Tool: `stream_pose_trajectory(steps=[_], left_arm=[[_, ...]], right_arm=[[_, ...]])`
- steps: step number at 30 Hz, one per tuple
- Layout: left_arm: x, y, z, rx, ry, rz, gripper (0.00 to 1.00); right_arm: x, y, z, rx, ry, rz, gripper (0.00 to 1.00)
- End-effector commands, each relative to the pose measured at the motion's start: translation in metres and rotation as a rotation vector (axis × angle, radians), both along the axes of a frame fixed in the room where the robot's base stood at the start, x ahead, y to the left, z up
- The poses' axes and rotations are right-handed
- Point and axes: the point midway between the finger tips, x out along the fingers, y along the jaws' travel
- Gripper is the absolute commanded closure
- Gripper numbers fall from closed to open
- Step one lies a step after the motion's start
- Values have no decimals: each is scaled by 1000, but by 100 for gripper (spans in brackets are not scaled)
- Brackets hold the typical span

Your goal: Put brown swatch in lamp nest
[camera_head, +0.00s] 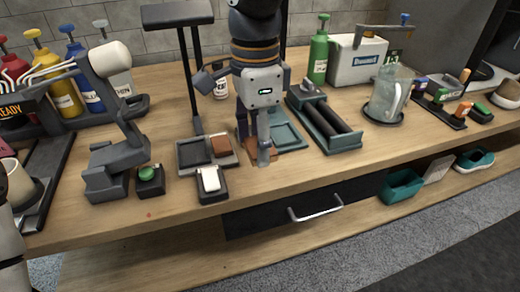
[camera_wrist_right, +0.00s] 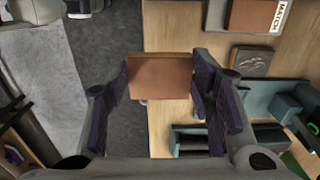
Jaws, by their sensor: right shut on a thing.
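My right gripper (camera_head: 262,158) points down over the front of the bench, right of the lamp base. It is shut on the brown swatch (camera_wrist_right: 160,77), a flat block that spans between both fingers in the wrist view. In the head view only a bit of the swatch shows around the fingertips. The lamp (camera_head: 178,14) stands on a post behind. My left gripper is not in view.
A white-topped dark block (camera_head: 210,180) sits before the lamp base, with a green button (camera_head: 147,174) to its left. A teal tray (camera_head: 287,136) and a teal roller box (camera_head: 330,120) stand right of the gripper. The bench's front strip is mostly clear.

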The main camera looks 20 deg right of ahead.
Motion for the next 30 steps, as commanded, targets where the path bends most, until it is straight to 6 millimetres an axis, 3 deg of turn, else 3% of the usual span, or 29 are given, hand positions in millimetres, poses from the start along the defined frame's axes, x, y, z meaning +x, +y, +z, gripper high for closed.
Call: stream_pose_trajectory(steps=[1,7,14,19,27,30], left_arm=[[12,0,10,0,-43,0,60],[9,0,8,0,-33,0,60],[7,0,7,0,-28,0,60],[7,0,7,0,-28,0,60],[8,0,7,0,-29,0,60],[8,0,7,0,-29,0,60]], right_arm=[[-16,4,27,-3,-28,3,70],[-72,23,41,-3,-8,1,70],[-89,28,45,2,2,27,70],[-79,5,16,-7,-7,319,70],[-73,-50,-61,-10,-3,1133,70],[-76,-62,-80,-4,-2,1357,70]])
